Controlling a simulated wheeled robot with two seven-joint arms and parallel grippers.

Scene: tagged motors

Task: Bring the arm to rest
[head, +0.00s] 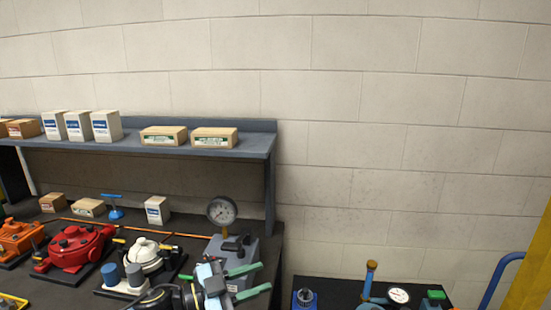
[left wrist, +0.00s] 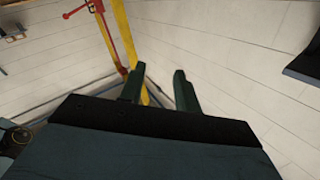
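My left gripper (head: 265,276) shows at the bottom middle of the head view, in front of the right end of the workbench. Its two green fingers point right and stand apart with nothing between them. The left wrist view also shows both fingers (left wrist: 160,86) apart and empty, with wall and floor beyond. An orange motor-like unit (head: 16,238), a red one (head: 75,248) and a white one (head: 145,255) sit on the bench to the left of the gripper. My right gripper is not in view.
A grey block with a dial gauge (head: 222,211) stands just behind my left gripper. A shelf (head: 255,145) with several boxes runs above the bench. A second dark table with a small gauge (head: 399,296) is at the lower right. A yellow post (head: 530,270) stands far right.

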